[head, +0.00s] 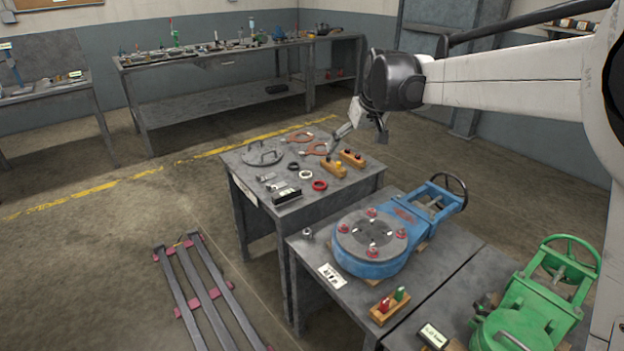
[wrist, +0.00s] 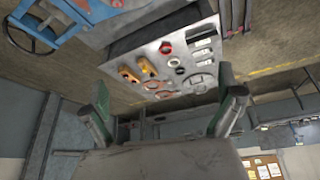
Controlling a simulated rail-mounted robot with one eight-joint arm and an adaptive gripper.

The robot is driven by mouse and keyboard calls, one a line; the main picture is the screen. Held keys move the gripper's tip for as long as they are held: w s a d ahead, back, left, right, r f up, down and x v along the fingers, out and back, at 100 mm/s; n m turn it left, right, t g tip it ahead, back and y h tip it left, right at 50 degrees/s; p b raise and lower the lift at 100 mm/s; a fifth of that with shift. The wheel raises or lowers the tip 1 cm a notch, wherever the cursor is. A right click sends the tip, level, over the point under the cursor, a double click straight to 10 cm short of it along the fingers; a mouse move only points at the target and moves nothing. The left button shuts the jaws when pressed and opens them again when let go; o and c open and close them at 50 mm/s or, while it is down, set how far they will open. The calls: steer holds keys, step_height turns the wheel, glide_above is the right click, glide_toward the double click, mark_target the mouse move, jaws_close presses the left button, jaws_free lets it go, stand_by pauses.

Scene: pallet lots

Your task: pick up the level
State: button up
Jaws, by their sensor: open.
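My gripper (head: 360,130) is above the far edge of the small grey table (head: 258,206) in the head view. In the wrist view its two fingers stand wide apart with nothing between them (wrist: 165,95). I cannot tell for certain which thing is the level. A dark oblong block with a pale strip (head: 286,195) lies near the table's front edge. Smaller grey pieces (head: 266,178) lie beside it. In the wrist view pale and dark oblong pieces (wrist: 203,43) lie at the table's upper right, beyond the fingers and apart from them.
The table also holds a round grey disc (head: 262,156), a red ring (head: 320,185), orange-handled tools (head: 300,137) and two wooden blocks with knobs (head: 333,168). A blue valve (head: 372,240) and a green valve (head: 530,310) stand on nearby tables.

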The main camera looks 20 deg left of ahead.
steer(key=w+a+f+n, duration=0.2)
steer(key=w+a+f, duration=0.4)
steer(key=a+f, duration=0.45)
steer(key=n+g+b, duration=0.1)
steer(key=g, duration=0.1)
glide_toward(287, 193)
steer(key=shift+y, duration=0.3)
steer(key=x, duration=0.3)
steer(key=b+x, duration=0.1)
steer(key=x, duration=0.3)
steer(key=b+x, duration=0.1)
steer(key=x, duration=0.3)
steer(key=shift+w+d+f, duration=0.1)
steer(key=shift+d, duration=0.15)
steer(key=c, duration=1)
